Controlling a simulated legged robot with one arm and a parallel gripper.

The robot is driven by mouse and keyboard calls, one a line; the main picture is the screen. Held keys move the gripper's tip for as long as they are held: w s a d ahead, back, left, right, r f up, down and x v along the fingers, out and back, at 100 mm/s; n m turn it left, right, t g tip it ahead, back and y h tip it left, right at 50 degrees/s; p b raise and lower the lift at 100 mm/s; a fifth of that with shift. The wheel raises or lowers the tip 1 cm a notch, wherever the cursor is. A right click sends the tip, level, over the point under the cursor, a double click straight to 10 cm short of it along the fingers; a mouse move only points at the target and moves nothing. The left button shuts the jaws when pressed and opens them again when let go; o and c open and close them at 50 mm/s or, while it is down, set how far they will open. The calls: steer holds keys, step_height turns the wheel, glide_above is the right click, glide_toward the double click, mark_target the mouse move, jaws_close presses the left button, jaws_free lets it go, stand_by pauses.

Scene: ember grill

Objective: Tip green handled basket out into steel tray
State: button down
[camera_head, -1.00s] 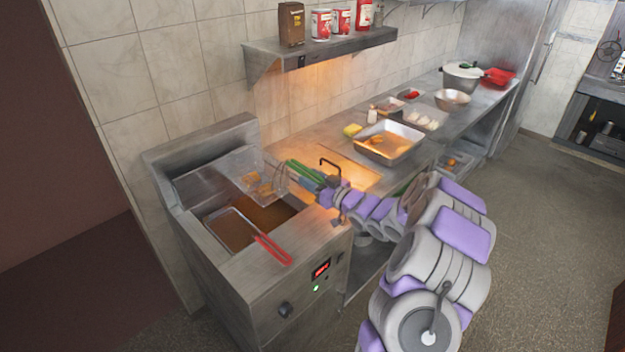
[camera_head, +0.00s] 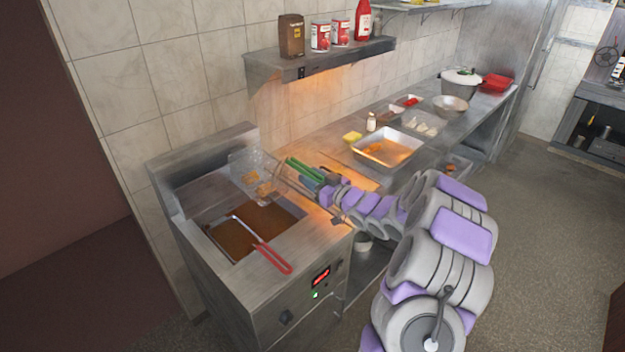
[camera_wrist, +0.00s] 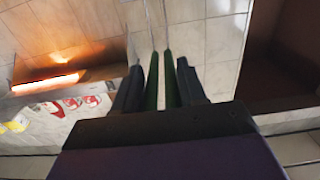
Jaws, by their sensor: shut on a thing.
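My gripper (camera_head: 318,177) is shut on the green handle (camera_head: 304,169) of a wire basket (camera_head: 252,177). The basket hangs in the air over the back of the fryer, with some golden food pieces in it. In the wrist view the green handle (camera_wrist: 168,85) runs between the dark fingers of my gripper (camera_wrist: 168,82); the basket itself is hardly visible there. The steel tray (camera_head: 366,151) stands on the counter to the right of my gripper, apart from the basket.
A second basket with a red handle (camera_head: 272,258) sits in the fryer (camera_head: 300,240). A yellow block (camera_head: 352,137), a shaker (camera_head: 371,122) and several containers stand behind the tray. A wall shelf (camera_head: 290,66) with cans and bottles juts out above the counter.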

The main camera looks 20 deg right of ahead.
stand_by(0.3)
steer(key=shift+v, duration=2.45)
steer(key=shift+r, duration=0.1)
